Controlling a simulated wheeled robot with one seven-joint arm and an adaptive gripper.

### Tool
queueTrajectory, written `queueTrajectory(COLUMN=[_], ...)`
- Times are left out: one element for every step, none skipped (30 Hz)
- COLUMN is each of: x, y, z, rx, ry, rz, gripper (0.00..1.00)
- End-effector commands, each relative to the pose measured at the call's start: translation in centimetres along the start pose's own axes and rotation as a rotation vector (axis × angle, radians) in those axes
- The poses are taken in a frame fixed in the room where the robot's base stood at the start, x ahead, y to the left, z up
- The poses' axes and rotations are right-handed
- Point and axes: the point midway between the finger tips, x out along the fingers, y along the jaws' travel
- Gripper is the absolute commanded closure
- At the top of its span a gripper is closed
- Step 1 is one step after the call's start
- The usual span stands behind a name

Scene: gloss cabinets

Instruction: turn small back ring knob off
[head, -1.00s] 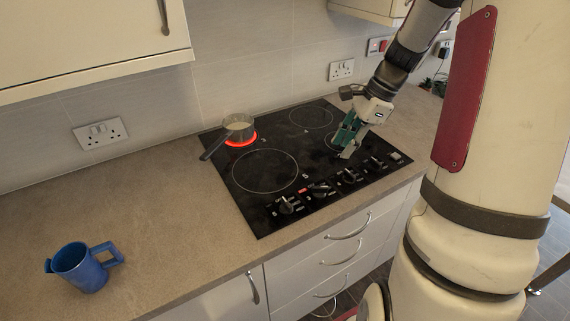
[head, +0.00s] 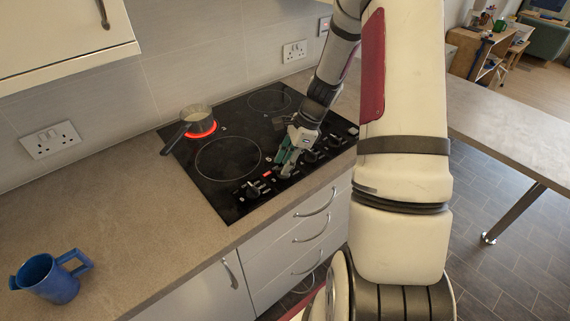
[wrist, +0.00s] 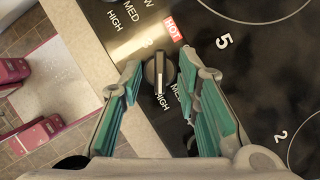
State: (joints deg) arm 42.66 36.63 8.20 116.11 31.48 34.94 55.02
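The black hob (head: 228,190) is set in the worktop. Its small back ring (head: 204,135) glows red under a saucepan (head: 196,120). A row of knobs runs along the hob's front edge. In the wrist view one black knob (wrist: 159,72) sits between the fingers of my gripper (wrist: 158,88), beside a lit red HOT label (wrist: 174,29). Gaps show between the fingers and the knob. My gripper (head: 287,170) is open, down at the knob row in the head view, and hides the knob there.
Other knobs (head: 252,190) stand left and right of my gripper. A blue mug (head: 49,280) is on the worktop at the far left. Sockets (head: 50,139) are on the tiled wall. Drawers (head: 300,232) are below the hob.

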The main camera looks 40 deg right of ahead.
Motion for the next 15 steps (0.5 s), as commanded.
queueTrajectory(x=[0.48,0.71,0.95,1.08,1.18,1.27,1.31,1.33,1.34,1.35,1.34,1.33,1.33,1.33,1.33], y=[0.04,0.03,0.02,0.02,0.01,0.00,-0.01,-0.01,-0.02,-0.02,-0.03,-0.03,-0.03,-0.03,-0.03], z=[0.03,0.03,0.02,0.02,0.02,0.02,0.03,0.02,0.02,0.03,0.02,0.02,0.03,0.02,0.02], rx=[0.000,0.000,0.000,0.000,0.000,0.000,-0.001,-0.001,-0.001,-0.001,-0.001,-0.001,-0.001,-0.001,-0.001], ry=[-0.001,-0.001,-0.001,-0.001,0.000,0.000,0.000,0.000,0.000,0.000,0.000,0.000,0.000,0.000,0.000], rz=[0.001,0.001,0.000,0.000,0.000,0.000,0.000,-0.001,-0.001,-0.001,-0.001,-0.001,-0.001,-0.001,-0.001], gripper=[0.70,0.70,0.70,0.70,0.70,0.70,0.70,0.70,0.70,0.70,0.70,0.70,0.70,0.70,0.79])
